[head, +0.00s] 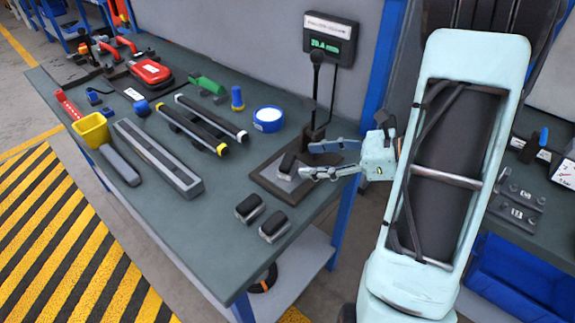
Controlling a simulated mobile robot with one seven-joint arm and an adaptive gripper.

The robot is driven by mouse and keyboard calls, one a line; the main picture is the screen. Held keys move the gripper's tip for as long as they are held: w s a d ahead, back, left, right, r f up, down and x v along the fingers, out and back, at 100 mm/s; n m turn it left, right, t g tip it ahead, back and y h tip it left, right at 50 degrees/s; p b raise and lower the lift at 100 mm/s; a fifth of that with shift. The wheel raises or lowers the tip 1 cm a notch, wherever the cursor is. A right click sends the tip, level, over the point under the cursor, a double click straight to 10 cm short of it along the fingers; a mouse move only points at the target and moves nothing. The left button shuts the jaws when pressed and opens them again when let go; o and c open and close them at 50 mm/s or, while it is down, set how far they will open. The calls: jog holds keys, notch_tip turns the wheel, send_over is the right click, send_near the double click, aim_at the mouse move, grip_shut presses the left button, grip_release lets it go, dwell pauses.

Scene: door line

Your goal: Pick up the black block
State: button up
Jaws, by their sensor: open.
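Three similar black blocks with pale lower edges are in the head view. One black block (287,163) sits on the grey plate of a dark fixture (266,177). A second black block (249,208) and a third black block (274,226) lie on the bench top near its front right corner. I cannot tell which one the task names. My gripper (308,160) is open, with its pale fingers pointing left. The fingertips are just right of the block on the fixture; nothing shows between them. I cannot tell whether they touch the block.
The grey-green bench (215,245) holds a slotted metal rail (158,158), two black bars (211,123), a blue-white roll (268,119) and a yellow scoop (92,130). A gauge with a green display (327,43) stands behind the fixture on a post. The bench's front right area is mostly clear.

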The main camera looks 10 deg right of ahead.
aim_at(289, 160)
jog(key=x, duration=0.6)
jog(key=shift+w+a+f, duration=0.1)
jog(key=shift+w+a, duration=0.15)
jog(key=shift+w, duration=0.05)
jog(key=c, duration=1.3)
